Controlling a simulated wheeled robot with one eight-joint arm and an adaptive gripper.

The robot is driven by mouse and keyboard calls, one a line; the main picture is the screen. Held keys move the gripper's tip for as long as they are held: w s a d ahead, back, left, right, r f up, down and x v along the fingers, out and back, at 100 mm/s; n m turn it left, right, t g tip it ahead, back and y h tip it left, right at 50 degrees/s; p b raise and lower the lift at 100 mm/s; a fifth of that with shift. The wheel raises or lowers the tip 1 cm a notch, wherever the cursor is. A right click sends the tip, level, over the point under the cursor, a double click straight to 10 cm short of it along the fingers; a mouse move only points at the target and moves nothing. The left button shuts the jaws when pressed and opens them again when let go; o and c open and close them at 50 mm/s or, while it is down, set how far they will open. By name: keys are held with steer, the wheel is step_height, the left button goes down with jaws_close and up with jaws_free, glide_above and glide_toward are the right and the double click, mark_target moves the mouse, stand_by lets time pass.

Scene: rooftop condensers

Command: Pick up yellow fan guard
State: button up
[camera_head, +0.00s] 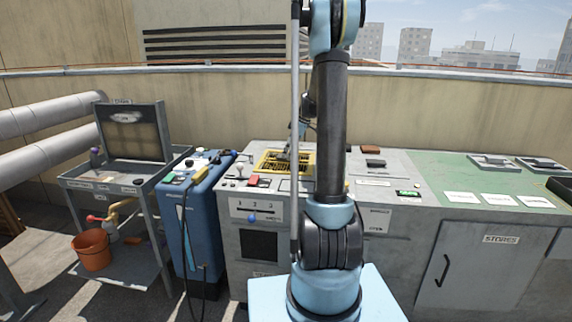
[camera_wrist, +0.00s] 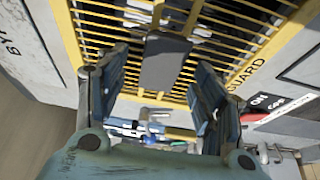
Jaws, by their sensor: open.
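The yellow fan guard (camera_head: 268,161) lies on top of the grey cabinet in the middle of the head view, partly hidden by my arm. In the wrist view the yellow fan guard (camera_wrist: 246,76) fills the upper part as a grille of bars with a "GUARD" label on its frame. A dark grey block-like grip (camera_wrist: 165,62) sits on its bars. My gripper (camera_wrist: 155,98) is open, with one finger on each side of this grip. Contact with the grip cannot be made out. In the head view my gripper (camera_head: 288,152) is small and low over the guard.
A blue wheeled unit (camera_head: 188,215) stands left of the grey cabinet (camera_head: 262,220). Further left is a cart (camera_head: 70,178) with a raised lid and an orange bucket (camera_head: 92,250) below. A green-topped stores cabinet (camera_head: 455,178) with trays and labels stands right. A wall runs behind.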

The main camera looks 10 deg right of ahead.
steer(key=shift+x, duration=0.9)
steer(key=shift+s, duration=0.1)
steer(key=c, duration=1.4)
